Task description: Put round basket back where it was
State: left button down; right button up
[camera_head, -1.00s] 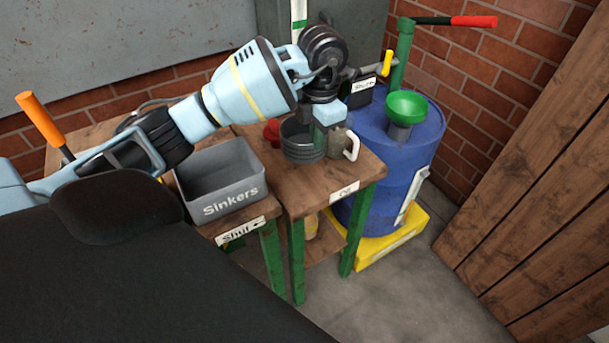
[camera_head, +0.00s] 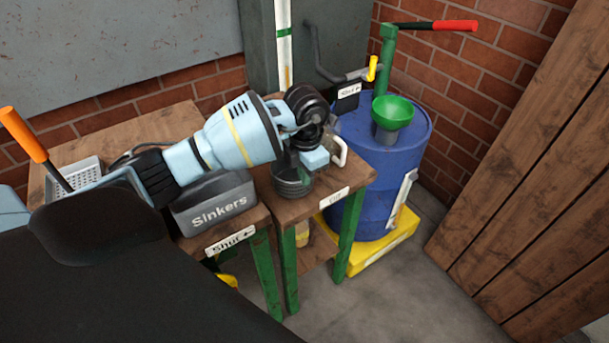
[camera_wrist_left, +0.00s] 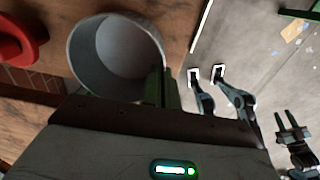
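The round basket (camera_head: 292,186) is dark grey and open-topped. In the head view it is at the front of the small right-hand table (camera_head: 330,186). My left gripper (camera_head: 309,168) is at its right rim. In the left wrist view the basket (camera_wrist_left: 110,60) shows its inside, which looks empty. The left gripper's green fingers (camera_wrist_left: 163,86) are shut on the basket's wall on the right. Whether the basket's bottom touches the tabletop cannot be told. A dark two-pronged part in the left wrist view may be my right gripper (camera_wrist_left: 291,132), too small to judge.
The grey Sinkers bin (camera_head: 218,208) stands left of the basket. A mug (camera_head: 338,150) is partly hidden behind my gripper. A blue barrel (camera_head: 385,165) with a green funnel (camera_head: 393,112) stands to the right. A red ring-shaped object (camera_wrist_left: 22,38) lies near the basket.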

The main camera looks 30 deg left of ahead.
pick_arm(q)
jog(key=shift+f, duration=0.2)
jog(key=shift+f, duration=0.2)
jog(key=c, duration=1.7)
grip_release()
jog(key=shift+r, duration=0.1)
jog(key=r, duration=1.2)
jog(key=shift+s+d+r, duration=0.1)
jog(key=shift+d, duration=0.1)
